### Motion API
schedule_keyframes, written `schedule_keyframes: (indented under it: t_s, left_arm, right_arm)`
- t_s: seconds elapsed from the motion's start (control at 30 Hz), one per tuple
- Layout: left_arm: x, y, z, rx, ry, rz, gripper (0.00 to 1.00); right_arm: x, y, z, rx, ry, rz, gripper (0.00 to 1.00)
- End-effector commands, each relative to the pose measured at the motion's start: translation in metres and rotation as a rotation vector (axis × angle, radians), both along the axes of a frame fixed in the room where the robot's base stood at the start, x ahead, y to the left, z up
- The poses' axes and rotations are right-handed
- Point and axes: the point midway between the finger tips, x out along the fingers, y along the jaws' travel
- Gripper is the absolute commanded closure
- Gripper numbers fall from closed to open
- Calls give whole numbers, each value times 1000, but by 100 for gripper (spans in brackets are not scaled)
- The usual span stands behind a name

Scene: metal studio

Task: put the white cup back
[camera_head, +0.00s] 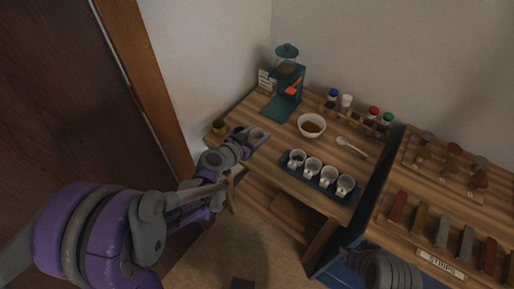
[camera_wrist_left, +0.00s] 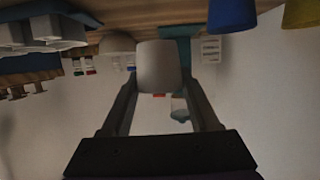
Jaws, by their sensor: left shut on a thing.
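My left gripper (camera_head: 252,140) is shut on a white cup, which shows pale between the two fingers in the left wrist view (camera_wrist_left: 160,66). In the head view the held cup (camera_head: 258,134) is partly hidden by the gripper, near the left front edge of the wooden counter. A dark tray (camera_head: 311,183) with several white cups (camera_head: 313,165) stands to the right of the gripper. The tray's cups also show at the upper left of the left wrist view (camera_wrist_left: 40,32). My right gripper is not clearly in view.
A bowl of brown contents (camera_head: 312,125) and a spoon (camera_head: 352,147) lie behind the tray. A green grinder (camera_head: 287,80) stands at the back. A small yellowish cup (camera_head: 220,127) is left of the gripper. Coloured-lid jars (camera_head: 373,113) line the back right.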

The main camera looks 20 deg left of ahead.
Motion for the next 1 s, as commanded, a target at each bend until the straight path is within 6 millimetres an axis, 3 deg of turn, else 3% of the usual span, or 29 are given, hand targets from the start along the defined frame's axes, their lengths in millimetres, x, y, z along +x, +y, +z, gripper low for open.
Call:
schedule_keyframes:
  t_s: [0.47,0.83,0.87,1.0]
  left_arm:
    - [0,0,-55,-1,0,1,100]
    - [0,0,-60,-1,0,1,100]
    - [0,0,-59,-1,0,1,33]
    - [0,0,-58,-1,0,1,9]
  right_arm:
    - [-1,0,-14,0,5,0,50]
    - [-2,0,-17,0,5,0,50]
    - [-1,0,-16,0,5,0,50]
    - [-1,0,-16,0,5,0,50]
